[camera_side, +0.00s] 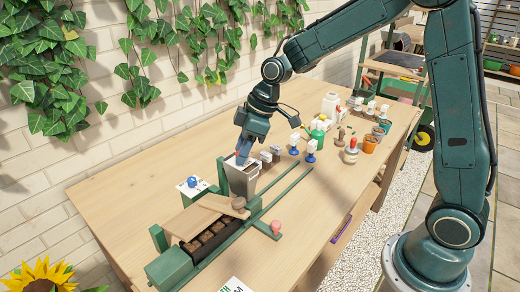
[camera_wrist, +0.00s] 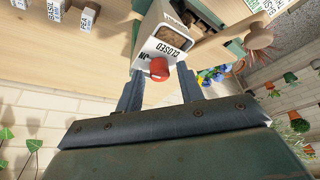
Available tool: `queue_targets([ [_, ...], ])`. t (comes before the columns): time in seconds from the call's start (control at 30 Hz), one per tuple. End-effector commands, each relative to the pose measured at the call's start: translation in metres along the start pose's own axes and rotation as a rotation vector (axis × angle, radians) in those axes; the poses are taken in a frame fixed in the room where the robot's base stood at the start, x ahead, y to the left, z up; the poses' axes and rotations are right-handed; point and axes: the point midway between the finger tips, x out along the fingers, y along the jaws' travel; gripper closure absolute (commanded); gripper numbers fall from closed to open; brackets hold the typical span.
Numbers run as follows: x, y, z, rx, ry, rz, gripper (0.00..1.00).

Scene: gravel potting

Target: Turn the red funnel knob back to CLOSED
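The red knob (camera_wrist: 158,69) sits on the face of the grey-white funnel (camera_wrist: 166,38), beside a label reading CLOSED and another partly hidden label. My gripper (camera_wrist: 160,77) is open, with one finger on each side of the knob and a gap between each finger and the knob. In the side view the funnel (camera_side: 241,179) stands on the green rail frame and my gripper (camera_side: 243,152) is at its top edge. The knob's exact pointing direction is hard to tell.
A wooden board (camera_side: 203,214) and a tray of dark soil blocks (camera_side: 207,240) lie in front of the funnel. Bottles and pots (camera_side: 371,143) fill the far table end. The right front table is mostly clear.

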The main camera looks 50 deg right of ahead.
Motion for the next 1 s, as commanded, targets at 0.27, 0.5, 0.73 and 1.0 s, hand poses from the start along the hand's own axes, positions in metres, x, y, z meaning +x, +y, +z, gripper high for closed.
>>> queue_targets([
  [0.27, -0.0004, 0.0001, -0.0001, 0.0, 0.0, 0.0, 1.0],
  [0.5, -0.0007, -0.0001, -0.0004, 0.02, 0.001, 0.01, 1.0],
  [0.73, -0.0007, -0.001, -0.0008, 0.099, 0.002, 0.042, 1.0],
  [1.0, -0.0005, -0.0028, -0.0016, 0.278, 0.003, 0.116, 1.0],
])
